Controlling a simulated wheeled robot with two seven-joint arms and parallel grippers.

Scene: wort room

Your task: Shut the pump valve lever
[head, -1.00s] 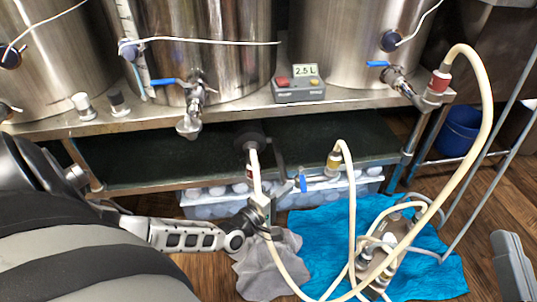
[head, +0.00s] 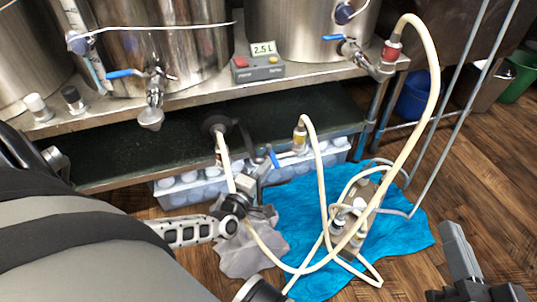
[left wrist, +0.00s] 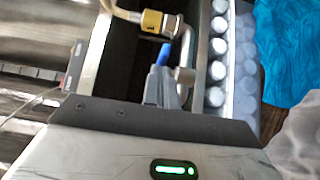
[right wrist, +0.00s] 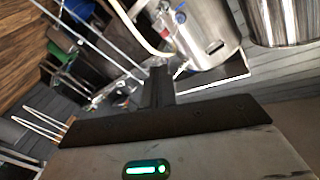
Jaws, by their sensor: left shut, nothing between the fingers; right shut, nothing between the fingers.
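The pump valve lever is a small blue handle (head: 272,156) on a metal pipe beside the yellow-banded hose fitting (head: 299,138), below the steel bench. It also shows in the left wrist view (left wrist: 164,54), just beyond my fingertips. My left gripper (head: 261,172) is shut and empty, very close to the lever; whether it touches the lever cannot be told. Its grey fingers also show in the left wrist view (left wrist: 165,88). My right gripper (head: 453,240) is shut and empty at the lower right, far from the lever. It shows in the right wrist view (right wrist: 158,85).
Cream hoses (head: 322,190) loop around the left gripper's area and down to the pump (head: 355,215) on a blue cloth (head: 405,240). A grey cloth (head: 240,258) and a crate of white bottles (head: 185,190) lie nearby. Other blue-handled valves (head: 125,73) sit on the kettles above.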

